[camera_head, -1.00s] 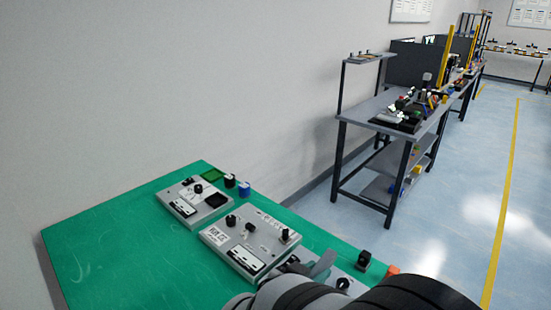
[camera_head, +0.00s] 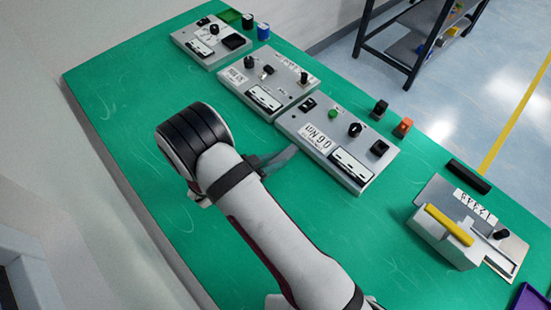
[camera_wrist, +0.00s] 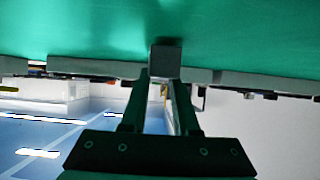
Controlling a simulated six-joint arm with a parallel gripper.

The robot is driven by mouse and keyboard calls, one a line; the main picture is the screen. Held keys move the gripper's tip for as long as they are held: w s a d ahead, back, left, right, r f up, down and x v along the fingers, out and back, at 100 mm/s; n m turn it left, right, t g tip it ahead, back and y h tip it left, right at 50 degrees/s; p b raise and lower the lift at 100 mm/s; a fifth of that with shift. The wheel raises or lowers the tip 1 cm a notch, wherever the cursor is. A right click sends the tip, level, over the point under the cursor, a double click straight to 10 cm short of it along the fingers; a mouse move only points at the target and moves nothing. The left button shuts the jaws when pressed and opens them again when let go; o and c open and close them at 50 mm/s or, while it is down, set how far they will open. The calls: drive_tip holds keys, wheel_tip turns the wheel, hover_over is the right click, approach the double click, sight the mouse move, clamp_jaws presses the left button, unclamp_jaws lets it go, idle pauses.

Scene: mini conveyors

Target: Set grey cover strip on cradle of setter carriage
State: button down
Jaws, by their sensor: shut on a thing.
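My gripper (camera_wrist: 163,82) has its two dark fingers close together on a small grey block face, which appears to be the grey cover strip (camera_wrist: 165,61) seen nearly end-on. In the head view the grey strip (camera_head: 281,158) juts out beyond my wrist towards the panels, above the green table; my fingers are mostly hidden by the arm. A grey fixture (camera_head: 437,236) with a yellow bar stands at the right of the table, apart from my gripper. It may be the setter carriage; I cannot tell its cradle.
Three grey control panels stand in a row: far (camera_head: 205,57), middle (camera_head: 291,92) and near (camera_head: 290,124). A purple tray (camera_head: 528,301) is at lower right. The table's left is clear.

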drive_tip(key=shift+f, duration=0.1)
drive_tip(key=c, duration=0.7)
unclamp_jaws()
drive_tip(key=shift+o, duration=0.2)
